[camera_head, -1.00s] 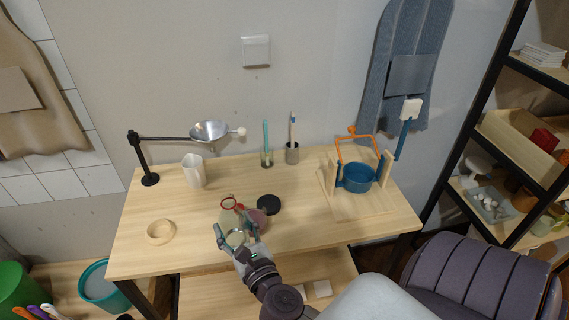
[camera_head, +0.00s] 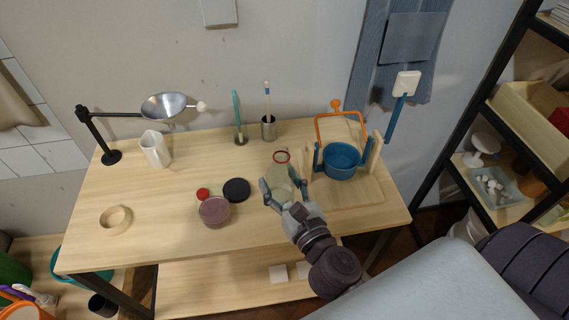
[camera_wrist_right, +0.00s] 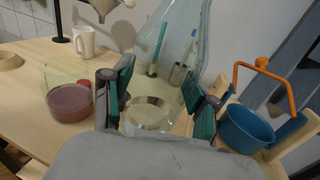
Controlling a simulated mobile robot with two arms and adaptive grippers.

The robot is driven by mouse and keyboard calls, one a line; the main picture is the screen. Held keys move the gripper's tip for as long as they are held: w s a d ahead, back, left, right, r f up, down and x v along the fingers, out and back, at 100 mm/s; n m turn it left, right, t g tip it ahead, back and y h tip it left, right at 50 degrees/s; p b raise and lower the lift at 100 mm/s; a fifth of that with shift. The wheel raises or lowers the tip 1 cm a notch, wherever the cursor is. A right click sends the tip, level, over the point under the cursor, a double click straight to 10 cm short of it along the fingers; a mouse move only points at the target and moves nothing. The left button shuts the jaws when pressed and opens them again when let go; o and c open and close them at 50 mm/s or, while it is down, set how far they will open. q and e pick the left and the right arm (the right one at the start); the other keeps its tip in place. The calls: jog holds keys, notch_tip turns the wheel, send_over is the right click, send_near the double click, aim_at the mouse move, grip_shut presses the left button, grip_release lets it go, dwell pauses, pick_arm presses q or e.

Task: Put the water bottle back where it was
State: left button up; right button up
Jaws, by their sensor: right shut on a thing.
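The water bottle is a clear, pale-green vessel (camera_head: 281,180) with a red ring at its top. It stands roughly upright in the grip of my right gripper (camera_head: 283,191). In the right wrist view the see-through bottle (camera_wrist_right: 172,50) fills the space between the two fingers (camera_wrist_right: 155,100), its round base showing low between them. I cannot tell whether its base touches the table. The bottle is right of the black disc and just left of the wooden stand with the blue pot. My left gripper is not in view.
A jar of pinkish stuff (camera_head: 214,212), a red cap (camera_head: 203,194) and a black disc (camera_head: 236,190) lie left of the bottle. The blue pot (camera_head: 341,162) with orange handle is close on the right. A tape-like ring (camera_head: 116,219), white pitcher (camera_head: 155,150) and funnel arm (camera_head: 118,115) are left.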

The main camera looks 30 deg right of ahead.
jog(key=w+r+b, duration=0.1)
jog(key=w, duration=1.5)
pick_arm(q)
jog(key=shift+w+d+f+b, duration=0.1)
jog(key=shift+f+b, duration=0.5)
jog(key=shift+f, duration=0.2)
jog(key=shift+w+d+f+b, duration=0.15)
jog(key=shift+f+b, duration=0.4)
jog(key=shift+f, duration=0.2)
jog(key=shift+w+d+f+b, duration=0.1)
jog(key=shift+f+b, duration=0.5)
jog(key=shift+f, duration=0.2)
pick_arm(e)
jog(key=shift+w+d+f, duration=0.1)
jog(key=shift+f, duration=2.3)
jog(key=shift+w+d+f, duration=0.1)
jog(key=shift+f, duration=2.25)
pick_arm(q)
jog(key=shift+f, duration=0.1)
pick_arm(e)
jog(key=shift+f, duration=0.1)
jog(key=o, duration=1.3)
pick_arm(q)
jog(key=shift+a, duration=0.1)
